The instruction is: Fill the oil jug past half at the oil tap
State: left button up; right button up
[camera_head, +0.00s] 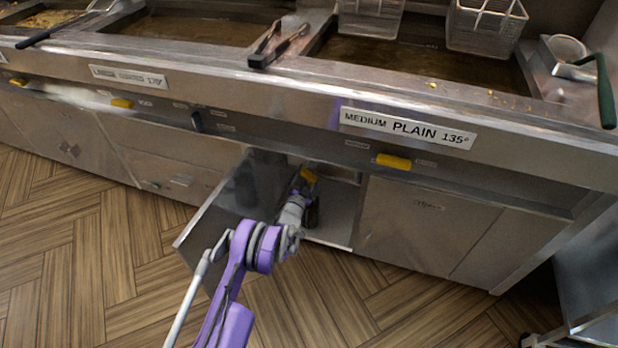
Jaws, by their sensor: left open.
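My left arm comes up from the bottom of the head view and reaches into an open cabinet (335,228) under the fryer range. My left gripper (306,192) is inside the cabinet, open, small and partly hidden by its own wrist. A small yellow part (309,174), perhaps the oil tap's handle, shows just above the gripper. A dark upright shape (313,212) stands at the gripper; I cannot tell whether it is the oil jug. No oil level can be seen. My right gripper is not in view.
The open cabinet door (222,203) stands out to the left of my arm. Fryer vats with wire baskets (487,24) and tongs (279,45) are above. A yellow knob (393,161) sits on the front panel. The wooden floor (100,240) is clear.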

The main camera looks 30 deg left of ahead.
pick_arm(q)
jog(key=shift+w, duration=0.15)
jog(key=shift+c, duration=0.3)
jog(key=c, duration=0.9)
jog(key=shift+c, duration=0.2)
jog(key=shift+n, duration=0.4)
jog(key=n, duration=0.2)
jog(key=shift+a+n, duration=0.1)
jog(key=shift+n, duration=2)
